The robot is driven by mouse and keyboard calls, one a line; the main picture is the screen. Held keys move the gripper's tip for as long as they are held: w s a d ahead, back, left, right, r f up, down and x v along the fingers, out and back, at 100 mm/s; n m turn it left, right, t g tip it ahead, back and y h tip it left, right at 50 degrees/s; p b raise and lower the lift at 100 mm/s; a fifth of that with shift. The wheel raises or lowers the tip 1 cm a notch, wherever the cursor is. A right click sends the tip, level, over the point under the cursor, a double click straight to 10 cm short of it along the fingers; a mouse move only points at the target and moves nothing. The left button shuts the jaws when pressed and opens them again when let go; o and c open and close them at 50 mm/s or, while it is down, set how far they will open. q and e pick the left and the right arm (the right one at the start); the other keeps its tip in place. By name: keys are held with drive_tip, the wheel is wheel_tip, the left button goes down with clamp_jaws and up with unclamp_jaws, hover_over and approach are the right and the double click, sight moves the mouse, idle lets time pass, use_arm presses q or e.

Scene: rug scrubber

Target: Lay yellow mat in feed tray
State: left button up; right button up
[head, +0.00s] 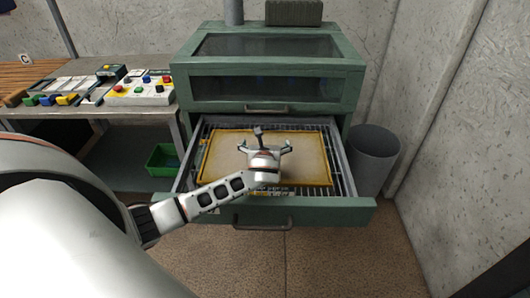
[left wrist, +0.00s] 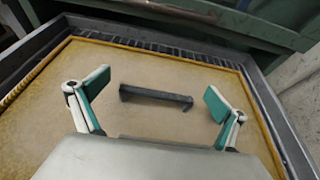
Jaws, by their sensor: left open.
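The yellow mat (head: 312,160), tan with a yellow border, lies in the pulled-out feed tray (head: 340,212), over its dark slats. It also fills much of the left wrist view (left wrist: 205,75). The mat looks flat, with slats showing along its right side and far edge. My left gripper (head: 265,146) is over the middle of the mat, open. In the left wrist view its two green-padded fingers (left wrist: 158,98) stand wide apart. A dark bracket-like handle (left wrist: 155,95) shows between them, apart from both; it seems to be on the mat. My right gripper is out of view.
The green cabinet (head: 268,75) with a glazed top stands behind the tray. A grey bin (head: 374,155) is close to the tray's right side. A bench at left holds a control panel (head: 138,90); a green crate (head: 163,160) sits below.

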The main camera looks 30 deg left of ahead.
use_arm(q)
drive_tip(key=p+v, duration=0.1)
drive_tip(key=v, duration=0.9)
drive_tip(key=shift+s, duration=0.1)
drive_tip(key=shift+s+d+r, duration=0.2)
drive_tip(key=shift+s+d, duration=0.2)
drive_tip(key=shift+s, duration=0.2)
